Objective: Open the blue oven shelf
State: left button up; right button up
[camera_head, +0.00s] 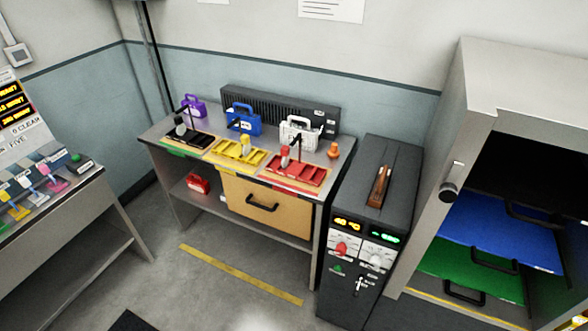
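The blue oven shelf (485,232) is in the grey cabinet (452,110) at the right, whose front is open. It lies between a dark upper shelf (530,172) and a green shelf (440,263). A black handle (495,264) shows at the blue shelf's front edge. The blue shelf appears to sit inside the cabinet, but its right side is cut off or shaded. Neither of my grippers is in view.
A dark grey machine (375,190) with dials and a wooden handle stands left of the cabinet. A workbench (330,180) with coloured trays and cases is against the wall. Another table (75,250) stands at left. The floor (215,295) in the middle is clear.

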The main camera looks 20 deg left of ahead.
aim_at(475, 220)
jog(key=z, duration=0.7)
jog(key=k, duration=0.65)
jog(key=u, duration=0.35)
jog(key=i, duration=1.6)
jog(key=z, duration=0.3)
